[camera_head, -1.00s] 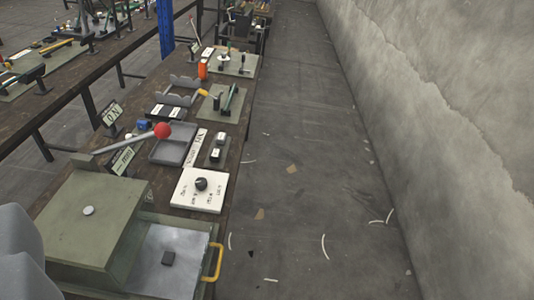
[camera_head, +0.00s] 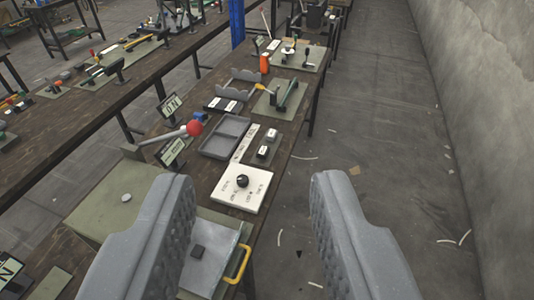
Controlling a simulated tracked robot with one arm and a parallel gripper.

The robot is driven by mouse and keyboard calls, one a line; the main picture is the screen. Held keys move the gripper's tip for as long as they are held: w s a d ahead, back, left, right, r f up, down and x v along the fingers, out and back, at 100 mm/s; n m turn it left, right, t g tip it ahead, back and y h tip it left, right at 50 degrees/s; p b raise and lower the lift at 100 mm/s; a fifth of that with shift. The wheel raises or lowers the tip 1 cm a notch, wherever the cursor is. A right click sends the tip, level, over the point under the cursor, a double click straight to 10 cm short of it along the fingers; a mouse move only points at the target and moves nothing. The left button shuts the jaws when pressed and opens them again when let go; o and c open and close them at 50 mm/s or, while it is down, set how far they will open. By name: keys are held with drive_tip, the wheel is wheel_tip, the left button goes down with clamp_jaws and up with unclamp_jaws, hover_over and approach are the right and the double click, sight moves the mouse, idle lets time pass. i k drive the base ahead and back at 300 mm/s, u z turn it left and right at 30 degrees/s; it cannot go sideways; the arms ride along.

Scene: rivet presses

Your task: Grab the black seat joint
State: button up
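My gripper (camera_head: 250,188) is open and empty, its two grey ribbed fingers spread wide at the bottom of the view. A black round knob (camera_head: 242,181) sits on a white marked panel (camera_head: 262,181), seen between the fingertips. I cannot tell for sure which black part is the seat joint. The left finger hides part of the press (camera_head: 112,205).
A yellow handle (camera_head: 238,265) stands at the plate's right edge. A red-ball lever (camera_head: 194,128) rises from the press. Grey trays (camera_head: 226,137) and an orange cylinder (camera_head: 264,63) stand farther along the bench. Open floor and a concrete wall (camera_head: 472,90) are at right.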

sight(262, 154)
drive_tip(key=u, duration=0.05)
drive_tip(key=k, duration=0.65)
drive_tip(key=z, duration=0.5)
drive_tip(key=i, duration=0.6)
drive_tip(key=z, duration=0.95)
drive_tip(key=i, duration=1.35)
drive_tip(key=u, duration=0.5)
drive_tip(key=i, duration=0.9)
drive_tip(key=u, duration=0.8)
drive_tip(key=k, duration=0.7)
drive_tip(key=u, duration=0.2)
